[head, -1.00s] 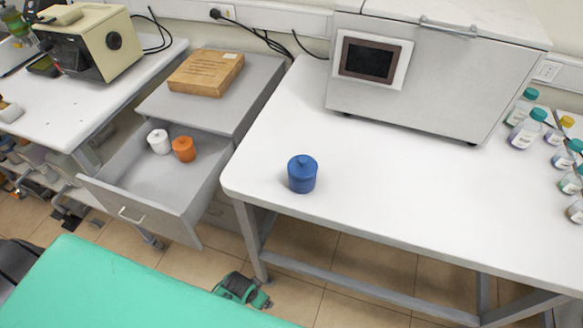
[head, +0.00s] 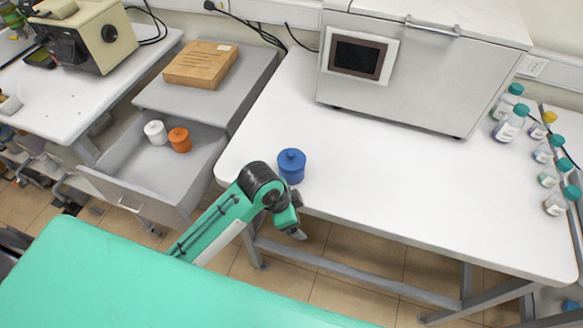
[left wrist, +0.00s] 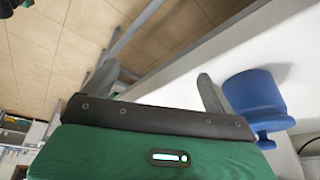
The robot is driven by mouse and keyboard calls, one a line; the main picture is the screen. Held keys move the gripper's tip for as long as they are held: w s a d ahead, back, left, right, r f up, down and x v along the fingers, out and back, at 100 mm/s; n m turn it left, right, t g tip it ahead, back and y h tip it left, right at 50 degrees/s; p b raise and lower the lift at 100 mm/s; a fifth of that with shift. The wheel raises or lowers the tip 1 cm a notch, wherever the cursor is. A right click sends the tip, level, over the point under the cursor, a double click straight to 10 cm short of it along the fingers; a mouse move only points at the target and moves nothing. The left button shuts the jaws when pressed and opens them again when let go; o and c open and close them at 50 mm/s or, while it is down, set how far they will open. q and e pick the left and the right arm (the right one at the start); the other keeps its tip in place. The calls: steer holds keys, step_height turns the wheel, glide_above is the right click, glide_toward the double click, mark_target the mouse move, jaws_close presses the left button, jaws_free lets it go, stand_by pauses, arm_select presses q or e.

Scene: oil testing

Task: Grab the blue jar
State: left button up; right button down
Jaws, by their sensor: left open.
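The blue jar (head: 291,166), with a knobbed lid, stands upright near the front left corner of the white table (head: 400,190). My left gripper (head: 297,232) is at the table's front edge, just in front of the jar. In the left wrist view, the two grey fingers of the left gripper (left wrist: 157,88) are spread with nothing between them. The blue jar (left wrist: 256,98) appears there beside the right-hand finger, outside the jaws, and that finger overlaps its edge. I cannot tell whether they touch. My right gripper is in neither view.
A grey machine with a screen (head: 400,75) stands behind the jar. Several bottles (head: 510,122) stand at the right end of the table. Left of the table, an open drawer (head: 165,180) holds a white jar (head: 155,132) and an orange jar (head: 180,140). The table's middle is clear.

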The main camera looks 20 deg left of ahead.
mark_target(292, 160)
arm_select(q)
steer(key=w+a+r+m+y, duration=0.1)
steer(key=w+r+m, duration=0.2)
steer(key=w+r, duration=0.1)
steer(key=w+a+r+m+g+y, duration=0.1)
steer(key=w+a+r+m, duration=0.1)
steer(key=w+r+m, duration=0.2)
steer(key=w+a+r+m+g+y, duration=0.1)
steer(key=w+a+r+m, duration=0.1)
steer(key=w+r, duration=0.3)
steer(key=shift+w+r+m, duration=0.25)
steer(key=shift+r+m, duration=0.65)
steer(key=shift+r, duration=0.15)
steer(key=shift+a+r+g+y+p, duration=0.15)
steer(key=shift+a+g+y+p, duration=0.05)
steer(key=shift+g+y+p, duration=0.1)
steer(key=shift+f, duration=0.25)
step_height(292, 160, down, 8)
steer(key=shift+w+r+p, duration=0.1)
steer(key=shift+r+p, duration=0.1)
steer(key=shift+p, duration=0.8)
step_height(292, 160, down, 5)
steer(key=p, duration=0.2)
steer(key=shift+w+d+r+p, duration=0.15)
steer(key=shift+p, duration=0.15)
steer(key=shift+f, duration=0.4)
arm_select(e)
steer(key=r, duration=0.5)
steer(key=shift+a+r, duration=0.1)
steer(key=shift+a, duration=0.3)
